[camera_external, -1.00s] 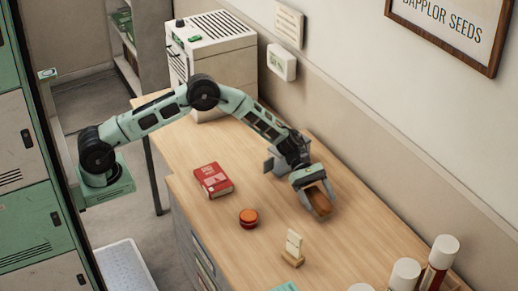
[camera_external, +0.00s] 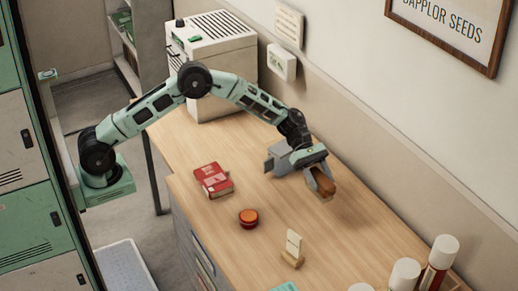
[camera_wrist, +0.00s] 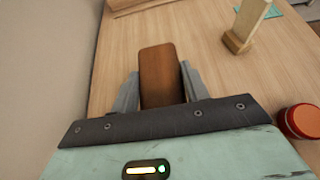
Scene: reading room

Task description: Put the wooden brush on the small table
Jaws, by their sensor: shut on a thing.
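The wooden brush (camera_external: 323,183) is a brown block between the fingers of my gripper (camera_external: 318,182), above the right part of the long wooden desk. In the wrist view the brush (camera_wrist: 160,76) shows as a brown, rounded-end block with a grey finger on each side, and my gripper (camera_wrist: 160,90) is shut on it. The brush's underside is hidden. I cannot make out a separate small table in these frames.
On the desk (camera_external: 290,222) lie a red book (camera_external: 214,180), an orange-red round tin (camera_external: 248,218) and a small wooden card stand (camera_external: 293,250). Several white-capped tubes (camera_external: 441,252) stand front right. A beige machine (camera_external: 215,60) stands at the back. The wall bounds the right side.

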